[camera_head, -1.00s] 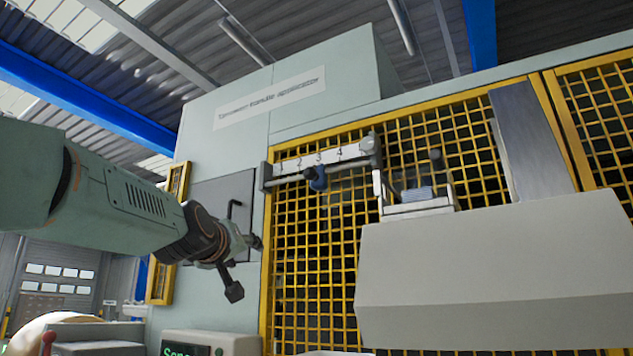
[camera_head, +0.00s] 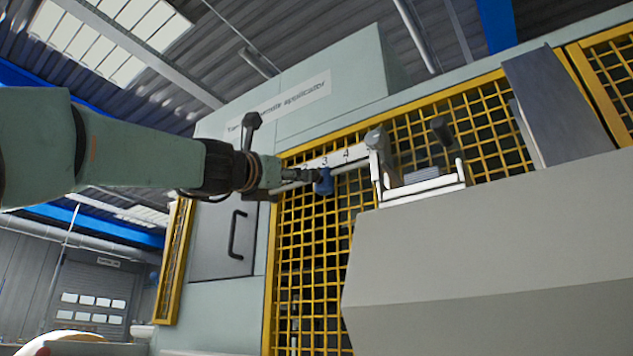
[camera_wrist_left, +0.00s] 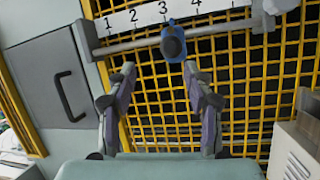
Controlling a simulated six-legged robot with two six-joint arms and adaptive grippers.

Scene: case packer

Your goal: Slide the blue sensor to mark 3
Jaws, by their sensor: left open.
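The blue sensor (camera_head: 323,182) hangs on a grey rail in front of the yellow mesh, just under the 3 of the white number strip (camera_head: 335,158). In the left wrist view the blue sensor (camera_wrist_left: 173,42), with its dark round knob, sits below and slightly right of the 3. My left gripper (camera_head: 308,175) is at the sensor's left in the head view. In the left wrist view my left gripper (camera_wrist_left: 158,72) is open and empty, its fingers spread with the sensor beyond their tips. Contact cannot be told. My right gripper is not in view.
A grey door with a dark handle (camera_head: 237,234) is left of the mesh. A rail end block (camera_head: 376,140) and a white bracket with a dark knob (camera_head: 440,129) stand to the right. A large grey sloped housing (camera_head: 490,250) fills the lower right.

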